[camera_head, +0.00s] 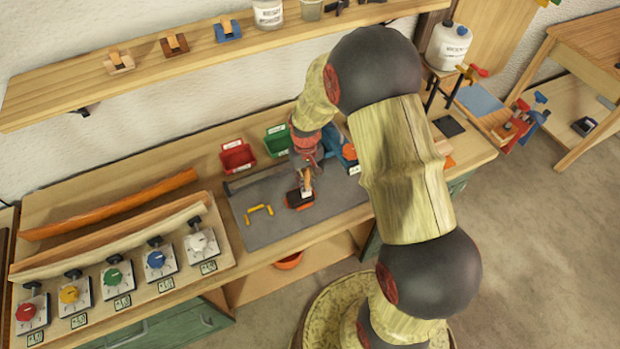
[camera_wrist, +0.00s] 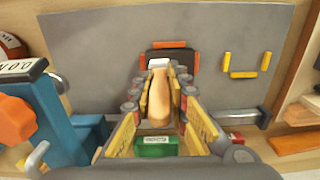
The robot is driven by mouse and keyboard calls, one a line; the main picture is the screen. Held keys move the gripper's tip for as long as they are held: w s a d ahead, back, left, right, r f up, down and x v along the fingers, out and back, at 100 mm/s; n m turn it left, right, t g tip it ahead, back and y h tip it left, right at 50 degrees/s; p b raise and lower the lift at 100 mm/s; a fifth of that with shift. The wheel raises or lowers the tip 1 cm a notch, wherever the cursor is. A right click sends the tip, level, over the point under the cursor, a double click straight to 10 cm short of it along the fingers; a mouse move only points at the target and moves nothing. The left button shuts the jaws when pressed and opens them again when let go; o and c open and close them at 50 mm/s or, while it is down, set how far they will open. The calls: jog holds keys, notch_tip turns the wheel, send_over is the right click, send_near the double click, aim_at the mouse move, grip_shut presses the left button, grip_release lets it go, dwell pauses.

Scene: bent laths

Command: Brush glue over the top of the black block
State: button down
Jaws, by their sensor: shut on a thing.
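A black block (camera_wrist: 180,57) with orange strips along its edges lies on a grey mat (camera_wrist: 90,60). It also shows in the head view (camera_head: 299,201), partly covered by my gripper and what it holds. My gripper (camera_wrist: 161,100) is shut on a brush (camera_wrist: 161,98) with a tan wooden handle; in the head view my gripper (camera_head: 305,172) is over the mat. The brush's pale end overlaps the block in the wrist view. I cannot tell whether it touches the block's top.
Yellow pieces (camera_head: 259,211) lie on the mat left of the block. A red bin (camera_head: 237,157), a green bin (camera_head: 277,140) and a blue device (camera_head: 335,147) stand behind. Knobbed control boxes (camera_head: 115,278) and long laths (camera_head: 110,205) fill the left bench. A shelf (camera_head: 180,68) runs above.

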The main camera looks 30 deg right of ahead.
jog(key=shift+a, duration=2.85)
jog(key=shift+d, duration=3.9)
jog(key=shift+w+a+f, duration=0.1)
jog(key=shift+w+a, duration=0.35)
jog(key=shift+a, duration=0.85)
jog(key=shift+w+a+r, duration=0.1)
jog(key=shift+w+a, duration=0.3)
jog(key=shift+a, duration=0.9)
jog(key=shift+w+a+f, duration=0.1)
jog(key=shift+w+a, duration=0.35)
jog(key=shift+a, duration=0.85)
jog(key=shift+d, duration=3.85)
jog(key=shift+a, duration=3.85)
jog(key=shift+d, duration=3.9)
jog(key=shift+r, duration=0.25)
